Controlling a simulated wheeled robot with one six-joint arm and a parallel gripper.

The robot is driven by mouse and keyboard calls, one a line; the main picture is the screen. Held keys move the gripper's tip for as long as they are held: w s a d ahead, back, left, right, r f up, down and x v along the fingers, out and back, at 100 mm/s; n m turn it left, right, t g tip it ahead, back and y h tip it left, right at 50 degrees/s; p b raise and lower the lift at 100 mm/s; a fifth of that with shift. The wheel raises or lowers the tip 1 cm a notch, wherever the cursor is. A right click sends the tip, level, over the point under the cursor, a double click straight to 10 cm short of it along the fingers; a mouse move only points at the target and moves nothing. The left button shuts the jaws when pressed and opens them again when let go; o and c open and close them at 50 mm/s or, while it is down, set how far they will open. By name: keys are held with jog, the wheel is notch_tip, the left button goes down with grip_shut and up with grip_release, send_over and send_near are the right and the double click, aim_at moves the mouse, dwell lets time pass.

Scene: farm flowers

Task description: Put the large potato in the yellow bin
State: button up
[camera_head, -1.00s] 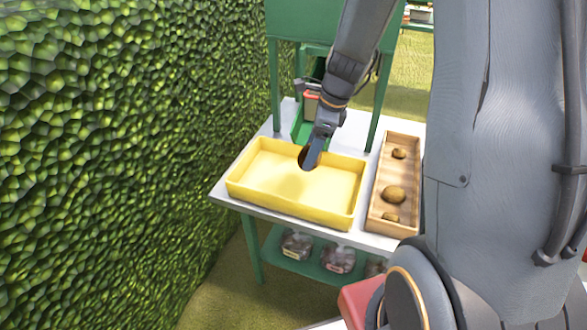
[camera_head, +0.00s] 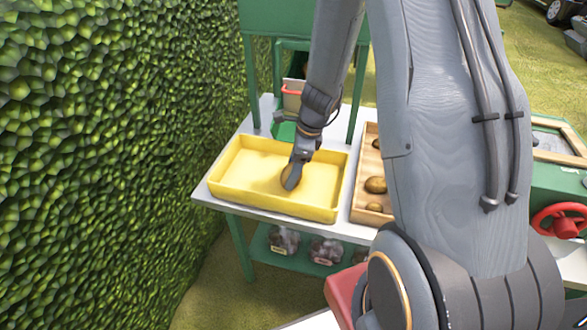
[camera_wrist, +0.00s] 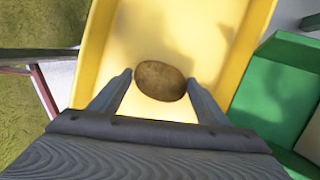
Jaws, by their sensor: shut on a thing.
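My gripper (camera_head: 292,180) is over the inside of the yellow bin (camera_head: 225,189). It is shut on a brown potato (camera_head: 286,172), which is partly hidden behind a finger in the head view. In the wrist view the potato (camera_wrist: 160,81) sits between the two fingertips, with the yellow bin (camera_wrist: 110,50) below it. I cannot tell whether the potato touches the bin floor. The bin holds nothing else that I can see.
A wooden tray (camera_head: 359,205) with more potatoes (camera_head: 375,185) stands right of the bin, partly hidden by my arm. Green posts and a green chute (camera_head: 283,130) stand behind the bin. A hedge (camera_head: 100,150) is on the left.

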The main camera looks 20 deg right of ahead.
jog(key=shift+f, duration=0.1)
jog(key=o, duration=1.1)
jog(key=shift+c, duration=0.2)
jog(key=v, duration=1.2)
jog(key=s+a+r+n+h, duration=0.1)
jog(key=s+a+r+n, duration=0.1)
jog(key=s+n, duration=0.5)
jog(key=s+a+r+n+h, duration=0.1)
jog(key=s+n, duration=0.6)
jog(key=n, duration=0.9)
jog(key=shift+s+a+r+h, duration=0.4)
jog(key=shift+a+r, duration=0.1)
jog(key=shift+a, duration=0.7)
